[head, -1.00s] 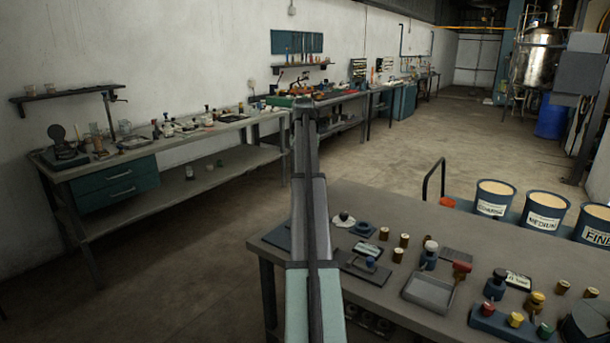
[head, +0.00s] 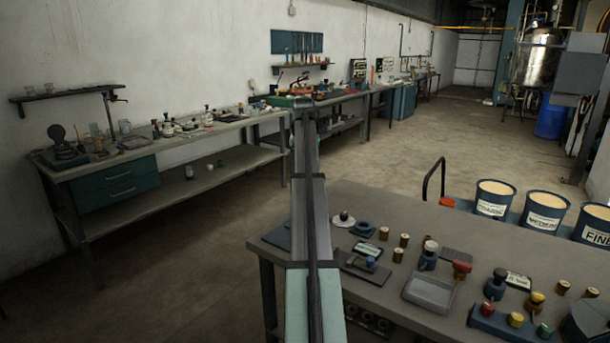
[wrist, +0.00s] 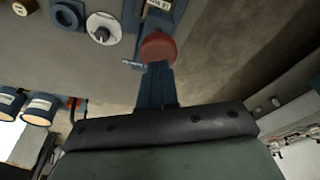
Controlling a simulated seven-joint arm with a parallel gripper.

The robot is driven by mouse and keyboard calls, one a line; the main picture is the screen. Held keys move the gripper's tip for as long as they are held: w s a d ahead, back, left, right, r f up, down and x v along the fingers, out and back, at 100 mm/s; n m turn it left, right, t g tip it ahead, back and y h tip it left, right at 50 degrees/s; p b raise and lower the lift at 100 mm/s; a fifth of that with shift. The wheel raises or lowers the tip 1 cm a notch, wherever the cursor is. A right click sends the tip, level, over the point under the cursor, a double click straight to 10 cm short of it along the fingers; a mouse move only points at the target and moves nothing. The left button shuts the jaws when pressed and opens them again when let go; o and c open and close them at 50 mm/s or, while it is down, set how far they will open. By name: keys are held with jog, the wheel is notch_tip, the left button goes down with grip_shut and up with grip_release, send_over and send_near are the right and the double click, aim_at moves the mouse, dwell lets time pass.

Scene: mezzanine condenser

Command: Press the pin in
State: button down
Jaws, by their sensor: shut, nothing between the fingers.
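My gripper (wrist: 160,122) shows in the wrist view as a dark, wide hand across the lower part. It is shut, and its fingertips cannot be made out clearly. A round red head (wrist: 158,47) shows just beyond it, above a narrow blue part (wrist: 155,85) that runs down to the hand's edge. A small blue-grey rod (wrist: 133,64) sticks out sideways beside the red head. I cannot tell which of these is the pin, or whether my gripper touches it. In the head view, my arm covers this spot; a dark blue plate (head: 277,236) shows at its left.
On the near table (head: 400,226) stand a white knob (head: 343,219), a blue ring (head: 363,228), brass cylinders, a grey tray (head: 429,292) and colored knobs. Labelled buckets (head: 494,200) stand behind its far right edge. Open floor lies left of the table.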

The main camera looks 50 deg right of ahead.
jog(key=shift+a+f, duration=0.1)
jog(key=shift+f, duration=1.95)
dwell(0.7)
jog(key=shift+w+d+v, duration=0.1)
jog(key=shift+d+v, duration=0.05)
jog(key=shift+v, duration=0.8)
jog(key=shift+w+d+v, duration=0.1)
jog(key=shift+d+v, duration=0.1)
jog(key=shift+v, duration=0.8)
jog(key=shift+w+d+v, duration=0.1)
jog(key=shift+d+v, duration=0.05)
jog(key=shift+v, duration=0.8)
jog(key=shift+d+r, duration=0.1)
